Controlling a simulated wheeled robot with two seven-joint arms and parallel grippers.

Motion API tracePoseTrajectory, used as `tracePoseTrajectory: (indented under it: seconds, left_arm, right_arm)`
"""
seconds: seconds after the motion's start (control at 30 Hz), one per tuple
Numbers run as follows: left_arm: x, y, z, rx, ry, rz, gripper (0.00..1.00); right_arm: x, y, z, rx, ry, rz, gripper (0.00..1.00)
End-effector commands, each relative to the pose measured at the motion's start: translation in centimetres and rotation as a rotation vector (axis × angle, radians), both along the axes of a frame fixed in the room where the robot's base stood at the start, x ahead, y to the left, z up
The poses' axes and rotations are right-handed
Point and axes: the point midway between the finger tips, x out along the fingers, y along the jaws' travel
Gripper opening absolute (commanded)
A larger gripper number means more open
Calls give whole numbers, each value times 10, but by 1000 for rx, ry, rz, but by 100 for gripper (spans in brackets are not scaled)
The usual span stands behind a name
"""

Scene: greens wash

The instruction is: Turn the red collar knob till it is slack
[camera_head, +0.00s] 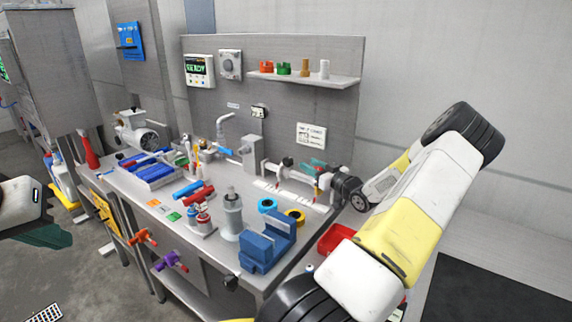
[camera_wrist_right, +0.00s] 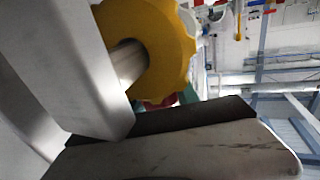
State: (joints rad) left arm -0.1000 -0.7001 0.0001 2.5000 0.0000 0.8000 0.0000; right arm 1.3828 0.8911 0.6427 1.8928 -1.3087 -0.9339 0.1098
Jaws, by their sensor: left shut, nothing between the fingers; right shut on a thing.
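My right gripper (camera_head: 342,190) is at the right end of the bench, at the pipework there. In the right wrist view its two pale fingers (camera_wrist_right: 132,125) close around a small red part, the red collar knob (camera_wrist_right: 158,103), which is mostly hidden behind them. A scalloped yellow wheel (camera_wrist_right: 165,45) on a metal shaft (camera_wrist_right: 128,62) stands just beyond the fingers. A teal part (camera_head: 313,166) of the fitting shows beside the gripper in the head view. My left gripper (camera_head: 42,234) is shut and empty at the left edge, away from the bench, partly out of frame.
The steel bench (camera_head: 138,190) carries a blue vise (camera_head: 266,245), a grey cylinder (camera_head: 232,213), blue and yellow rings and blue trays. A shelf (camera_head: 305,80) with coloured caps is above. A red bin (camera_head: 334,238) sits beside my right arm. Floor at left is partly clear.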

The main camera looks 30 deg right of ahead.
Motion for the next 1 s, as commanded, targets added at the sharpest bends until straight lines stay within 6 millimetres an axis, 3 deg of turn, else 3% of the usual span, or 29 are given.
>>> tracePoseTrajectory:
  seconds: [0.6,0.97,1.0]
  left_arm:
    - [0,0,0,0,0,0,0]
    - [0,0,0,0,0,0,0]
    - [0,0,0,0,0,0,0]
  right_arm:
    - [1,-10,1,2,-2,-351,0]
    - [0,-12,1,-2,-1,-369,0]
    - [0,-12,1,-2,-1,-369,40]
